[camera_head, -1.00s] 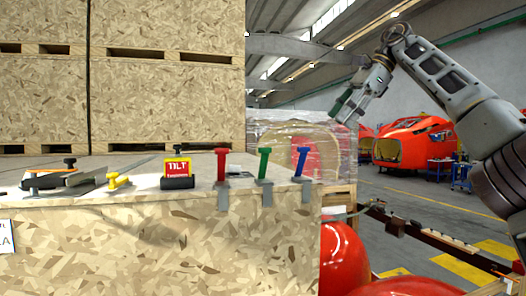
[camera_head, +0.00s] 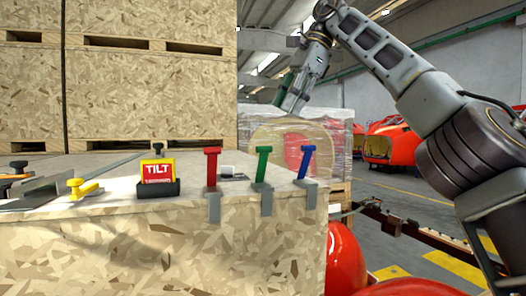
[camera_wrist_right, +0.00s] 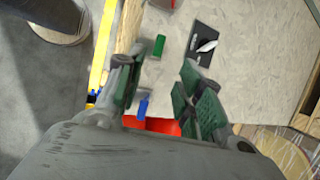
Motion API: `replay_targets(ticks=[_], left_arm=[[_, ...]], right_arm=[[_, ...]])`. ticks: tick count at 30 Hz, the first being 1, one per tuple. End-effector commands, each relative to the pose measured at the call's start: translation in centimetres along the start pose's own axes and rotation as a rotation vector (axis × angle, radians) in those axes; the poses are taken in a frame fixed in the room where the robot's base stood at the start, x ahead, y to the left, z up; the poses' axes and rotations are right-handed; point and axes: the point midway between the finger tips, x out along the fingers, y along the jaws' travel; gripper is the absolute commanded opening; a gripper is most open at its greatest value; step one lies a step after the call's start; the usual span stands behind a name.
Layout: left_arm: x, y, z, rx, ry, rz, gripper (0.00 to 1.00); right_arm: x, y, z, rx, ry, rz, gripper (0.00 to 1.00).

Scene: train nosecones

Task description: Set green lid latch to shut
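The green lid latch (camera_head: 263,164) stands upright at the front edge of the crate's lid, between the red latch (camera_head: 212,168) and the blue latch (camera_head: 306,163). Its grey plate hangs over the crate's edge. In the right wrist view the green latch (camera_wrist_right: 159,46) shows beyond the fingertips, with the blue latch (camera_wrist_right: 143,106) nearer. My right gripper (camera_head: 291,94) is above the crate's right end, pointing down, apart from the latches. In its wrist view the fingers (camera_wrist_right: 162,88) are spread with nothing between them. My left gripper is not in view.
A yellow latch (camera_head: 84,188) and a TILT indicator (camera_head: 158,175) are at the left of the lid. A dark plate with a light handle (camera_wrist_right: 203,46) lies behind the latches. Stacked crates (camera_head: 150,90) rise behind. Red nosecones (camera_head: 345,255) are low at the right.

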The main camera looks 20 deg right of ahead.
Motion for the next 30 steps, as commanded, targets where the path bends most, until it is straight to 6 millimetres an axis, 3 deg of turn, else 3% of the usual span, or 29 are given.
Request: replay_targets(ticks=[30], left_arm=[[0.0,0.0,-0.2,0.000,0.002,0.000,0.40]], right_arm=[[2.3,-0.1,0.0,-0.001,0.000,0.009,0.37]])
